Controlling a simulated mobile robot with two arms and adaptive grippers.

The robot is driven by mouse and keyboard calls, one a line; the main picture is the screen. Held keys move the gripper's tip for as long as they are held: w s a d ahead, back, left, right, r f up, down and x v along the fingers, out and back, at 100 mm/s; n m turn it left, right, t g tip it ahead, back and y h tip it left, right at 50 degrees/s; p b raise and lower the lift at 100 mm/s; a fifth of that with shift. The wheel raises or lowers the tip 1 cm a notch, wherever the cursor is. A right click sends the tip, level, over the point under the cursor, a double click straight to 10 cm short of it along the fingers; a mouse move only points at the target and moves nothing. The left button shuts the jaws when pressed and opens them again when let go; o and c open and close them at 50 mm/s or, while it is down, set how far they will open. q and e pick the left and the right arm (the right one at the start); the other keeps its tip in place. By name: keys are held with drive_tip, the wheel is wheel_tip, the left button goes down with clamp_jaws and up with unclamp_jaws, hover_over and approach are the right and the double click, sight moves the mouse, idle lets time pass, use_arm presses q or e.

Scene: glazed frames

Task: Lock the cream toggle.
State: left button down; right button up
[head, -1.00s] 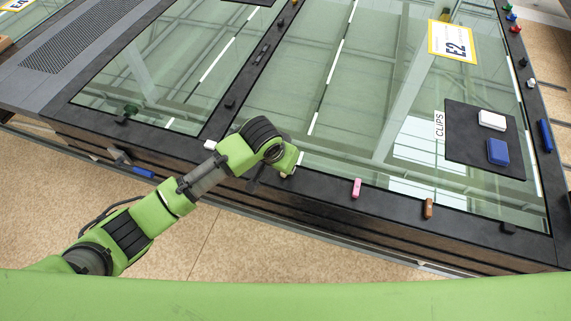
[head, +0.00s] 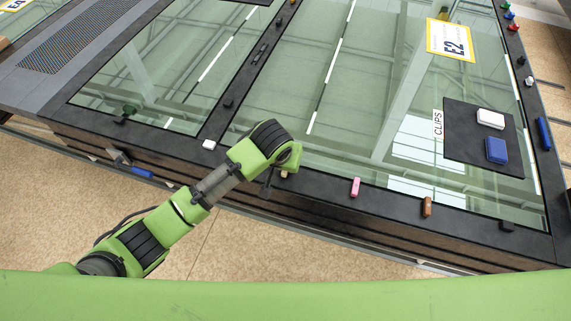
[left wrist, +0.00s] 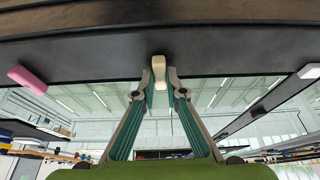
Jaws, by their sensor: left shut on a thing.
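The cream toggle (left wrist: 159,71) is a small pale lever on the black frame's edge, upright in the left wrist view. My left gripper (left wrist: 160,88) has its two fingertips on either side of it and is shut on it. In the head view the left gripper (head: 270,186) hangs over the near frame bar, mostly hidden by my wrist. A small bit of the cream toggle (head: 285,174) shows beside it. My right gripper is not in view.
A pink toggle (head: 355,187) and a brown toggle (head: 427,207) sit to the right on the same bar. A white toggle (head: 209,144) sits to the left. A dark CLIPS mat (head: 464,151) holds a white block (head: 490,119) and a blue block (head: 497,150).

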use_arm(q)
drive_tip(key=c, duration=2.1)
unclamp_jaws()
drive_tip(key=shift+r, duration=0.1)
drive_tip(key=v, duration=1.2)
